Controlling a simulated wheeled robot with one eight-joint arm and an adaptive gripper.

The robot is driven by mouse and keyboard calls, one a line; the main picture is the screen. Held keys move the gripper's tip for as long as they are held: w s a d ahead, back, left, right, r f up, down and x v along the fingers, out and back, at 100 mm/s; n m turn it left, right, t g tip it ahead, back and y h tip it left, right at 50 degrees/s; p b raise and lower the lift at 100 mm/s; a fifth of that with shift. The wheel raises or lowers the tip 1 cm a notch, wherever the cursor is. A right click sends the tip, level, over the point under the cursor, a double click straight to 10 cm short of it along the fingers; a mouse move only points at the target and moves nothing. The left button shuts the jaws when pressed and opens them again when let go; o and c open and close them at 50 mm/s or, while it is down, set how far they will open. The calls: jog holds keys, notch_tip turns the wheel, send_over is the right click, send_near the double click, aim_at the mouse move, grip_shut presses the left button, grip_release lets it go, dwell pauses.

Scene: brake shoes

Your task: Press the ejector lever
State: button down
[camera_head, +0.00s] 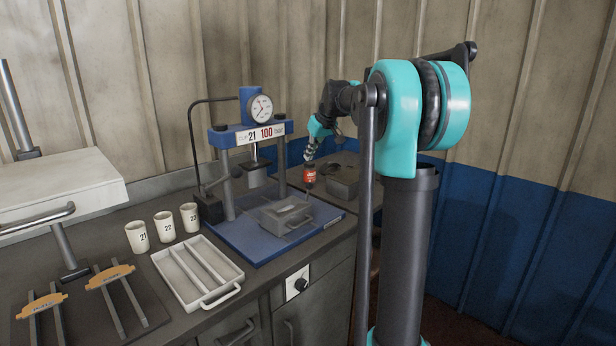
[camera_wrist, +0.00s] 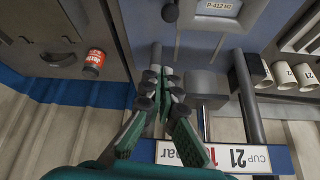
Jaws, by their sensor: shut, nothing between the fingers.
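The press (camera_head: 266,130) has a blue frame, a dial gauge and a grey fixture block (camera_head: 283,215) on its blue base. In the wrist view the fixture (camera_wrist: 225,12) is at the top edge, with a black knob (camera_wrist: 170,12) at its left side. This knob may be the ejector lever's end; its arm is not clearly visible. My gripper (camera_head: 308,156) is shut and empty, beside the press's right post. In the wrist view its closed fingers (camera_wrist: 160,78) point towards the fixture, apart from the knob.
A red can (camera_head: 310,174) and a grey box (camera_head: 343,181) stand right of the press. The press posts are close to my gripper.

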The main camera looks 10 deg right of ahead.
send_over(307, 198)
jog(key=w+a, duration=0.1)
jog(key=w, duration=0.4)
notch_tip(307, 198, down, 9)
jog(key=shift+s+d+f, duration=0.1)
jog(key=shift+s+d, duration=0.1)
jog(key=shift+s, duration=0.45)
jog(key=shift+s+d+f, duration=0.1)
jog(key=shift+s+d, duration=0.1)
jog(key=shift+s, duration=0.45)
jog(key=shift+s+d+f, duration=0.1)
jog(key=shift+s+d, duration=0.1)
jog(key=shift+s, duration=0.45)
jog(key=shift+r, duration=0.1)
jog(key=shift+s+d, duration=0.1)
